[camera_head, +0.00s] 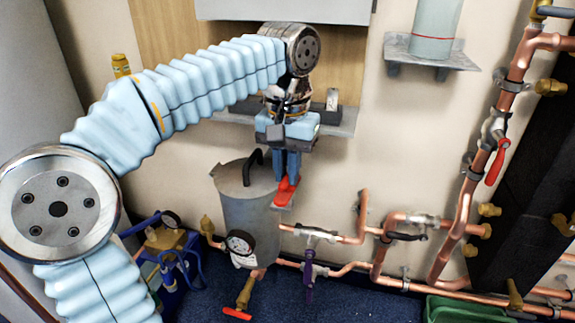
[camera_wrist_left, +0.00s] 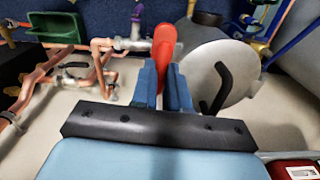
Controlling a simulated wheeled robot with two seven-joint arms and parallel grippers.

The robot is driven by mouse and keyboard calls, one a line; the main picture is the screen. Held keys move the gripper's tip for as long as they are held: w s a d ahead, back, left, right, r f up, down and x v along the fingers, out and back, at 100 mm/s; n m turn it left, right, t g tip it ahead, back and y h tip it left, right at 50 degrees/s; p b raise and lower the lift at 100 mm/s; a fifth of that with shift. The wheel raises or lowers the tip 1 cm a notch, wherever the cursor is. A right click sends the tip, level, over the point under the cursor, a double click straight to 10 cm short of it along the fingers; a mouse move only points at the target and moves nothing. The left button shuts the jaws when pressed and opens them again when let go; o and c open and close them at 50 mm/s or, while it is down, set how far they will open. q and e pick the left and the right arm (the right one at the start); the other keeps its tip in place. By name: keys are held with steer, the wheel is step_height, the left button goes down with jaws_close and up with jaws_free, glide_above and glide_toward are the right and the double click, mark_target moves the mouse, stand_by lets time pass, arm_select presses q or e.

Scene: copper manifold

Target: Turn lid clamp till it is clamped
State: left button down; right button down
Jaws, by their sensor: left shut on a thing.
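The grey pot (camera_head: 250,215) stands low at the wall, with a flat lid (camera_head: 232,176) and a black curved handle on top. In the left wrist view the lid (camera_wrist_left: 232,85) is a pale disc right of the fingers. The red lid clamp (camera_head: 286,190) is at the pot's right edge; it also shows in the left wrist view (camera_wrist_left: 164,45). My left gripper (camera_head: 287,178) points down from above, its blue fingers shut on the red clamp. In the wrist view the clamp lies between the fingers (camera_wrist_left: 164,88). Whether the clamp presses the lid is hidden. My right gripper is not in view.
A gauge (camera_head: 241,247) and a red-handled valve (camera_head: 240,303) are at the pot's front. Copper pipes (camera_head: 465,225) run along the right wall. A shelf (camera_head: 340,122) is behind my left wrist. A green bin (camera_head: 460,310) is at the lower right.

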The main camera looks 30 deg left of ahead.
arm_select(q)
steer(key=m+p, duration=0.2)
steer(key=m, duration=0.1)
steer(key=shift+r, duration=0.25)
steer(key=m+p, duration=0.2)
steer(key=shift+m, duration=0.4)
steer(key=m+p, duration=0.3)
steer(key=m, duration=0.2)
steer(key=m+p, duration=0.2)
steer(key=m, duration=0.2)
steer(key=shift+f, duration=0.15)
steer(key=shift+m+p, duration=0.4)
steer(key=shift+m, duration=0.7)
steer(key=c, duration=1.1)
jaws_free()
steer(key=shift+f, duration=0.1)
